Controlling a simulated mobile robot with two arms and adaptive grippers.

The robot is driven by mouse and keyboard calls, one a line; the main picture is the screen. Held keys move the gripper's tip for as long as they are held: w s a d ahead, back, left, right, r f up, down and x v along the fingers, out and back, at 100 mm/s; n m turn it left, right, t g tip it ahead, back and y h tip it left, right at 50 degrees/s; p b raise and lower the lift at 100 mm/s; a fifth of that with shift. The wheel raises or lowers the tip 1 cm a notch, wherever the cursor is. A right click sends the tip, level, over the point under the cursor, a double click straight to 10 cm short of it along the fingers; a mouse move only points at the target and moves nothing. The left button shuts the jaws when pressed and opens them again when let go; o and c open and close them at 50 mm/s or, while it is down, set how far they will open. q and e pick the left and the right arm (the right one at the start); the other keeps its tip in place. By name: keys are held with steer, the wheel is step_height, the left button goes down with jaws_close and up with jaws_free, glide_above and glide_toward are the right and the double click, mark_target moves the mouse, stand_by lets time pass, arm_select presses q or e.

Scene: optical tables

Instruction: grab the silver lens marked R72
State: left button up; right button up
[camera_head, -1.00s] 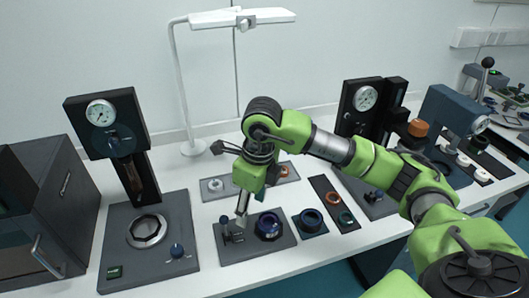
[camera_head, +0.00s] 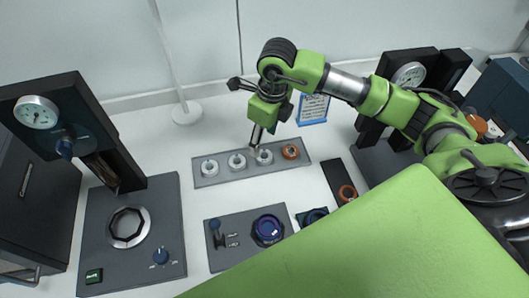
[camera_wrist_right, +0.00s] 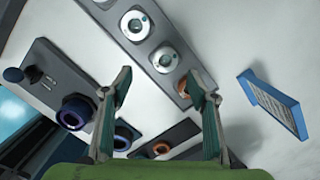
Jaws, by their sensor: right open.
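Three silver ring lenses stand in a row on a grey tray (camera_head: 224,178) at the back of the table: the left one (camera_head: 210,167), the middle one (camera_head: 238,162) and the right one (camera_head: 265,157). No R72 mark is readable on any. My right gripper (camera_head: 257,148) is open and points down at the right silver lens, partly covering it. In the wrist view my right gripper (camera_wrist_right: 158,77) has its fingers spread and empty, with two silver lenses (camera_wrist_right: 137,25) (camera_wrist_right: 165,60) beyond the tips. My left gripper is not visible.
A copper ring (camera_head: 290,151) sits at the tray's right end. A blue-framed card (camera_head: 313,108) stands behind it. In front are a dark plate with a blue ring (camera_head: 268,229) and a knob. A gauge stand (camera_head: 128,227) is at left. A large green arm cover of mine fills the lower right.

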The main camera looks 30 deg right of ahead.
mark_target(264, 155)
steer(key=f, duration=0.2)
steer(key=shift+w+f, duration=0.25)
steer(key=shift+f, duration=0.1)
steer(key=shift+w+d+f, duration=0.1)
steer(key=shift+f, duration=0.25)
steer(key=shift+f+p, duration=0.15)
steer(key=shift+p, duration=0.25)
steer(key=f, duration=0.1)
steer(key=f+p, duration=0.1)
steer(key=f, duration=0.1)
steer(key=f+p, duration=0.1)
steer(key=shift+d+f, duration=0.15)
steer(key=shift+d, duration=0.2)
steer(key=shift+f, duration=0.3)
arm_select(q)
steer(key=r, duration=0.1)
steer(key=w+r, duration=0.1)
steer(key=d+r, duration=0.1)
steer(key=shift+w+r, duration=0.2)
arm_select(e)
steer(key=shift+w, duration=0.1)
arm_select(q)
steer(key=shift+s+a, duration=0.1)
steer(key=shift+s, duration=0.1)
arm_select(e)
steer(key=c, duration=1.2)
